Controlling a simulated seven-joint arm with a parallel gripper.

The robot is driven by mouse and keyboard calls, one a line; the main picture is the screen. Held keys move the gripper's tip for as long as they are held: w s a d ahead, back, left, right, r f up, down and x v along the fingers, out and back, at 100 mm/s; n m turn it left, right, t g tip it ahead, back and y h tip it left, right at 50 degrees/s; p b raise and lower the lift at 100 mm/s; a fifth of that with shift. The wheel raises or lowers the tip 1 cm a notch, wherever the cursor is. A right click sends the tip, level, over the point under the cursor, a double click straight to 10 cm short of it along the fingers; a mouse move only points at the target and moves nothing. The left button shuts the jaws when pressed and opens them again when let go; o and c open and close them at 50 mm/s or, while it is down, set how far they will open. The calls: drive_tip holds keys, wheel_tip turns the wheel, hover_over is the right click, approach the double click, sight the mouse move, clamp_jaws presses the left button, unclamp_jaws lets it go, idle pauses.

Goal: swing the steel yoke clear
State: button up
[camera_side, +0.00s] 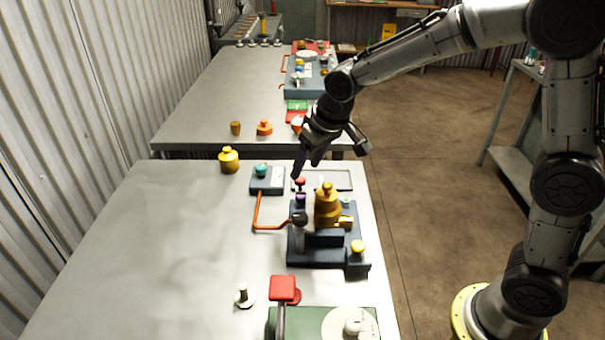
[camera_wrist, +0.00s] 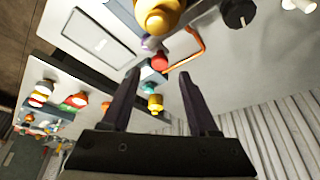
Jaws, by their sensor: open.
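A dark blue fixture (camera_side: 325,255) on the near table carries a brass body (camera_side: 327,207), which also shows at the top of the wrist view (camera_wrist: 160,14). A grey upright with a black knob (camera_side: 299,219) stands at its front left; I cannot tell for certain whether this is the steel yoke. An orange bent bar (camera_side: 256,213) reaches out from its left side, also in the wrist view (camera_wrist: 198,48). A red knob on a purple stem (camera_side: 300,184) stands behind the brass body. My gripper (camera_side: 306,167) is open and empty above and behind that knob.
A small box with a teal knob (camera_side: 262,171) and a yellow pot (camera_side: 228,159) stand at the back. A flat tray (camera_side: 335,181) lies behind the fixture. A red-handled lever (camera_side: 284,289) and green plate (camera_side: 300,325) are in front. The table's left side is clear.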

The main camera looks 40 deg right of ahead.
sight(300, 179)
drive_tip(key=shift+x, duration=2)
drive_tip(key=shift+c, duration=0.2)
clamp_jaws()
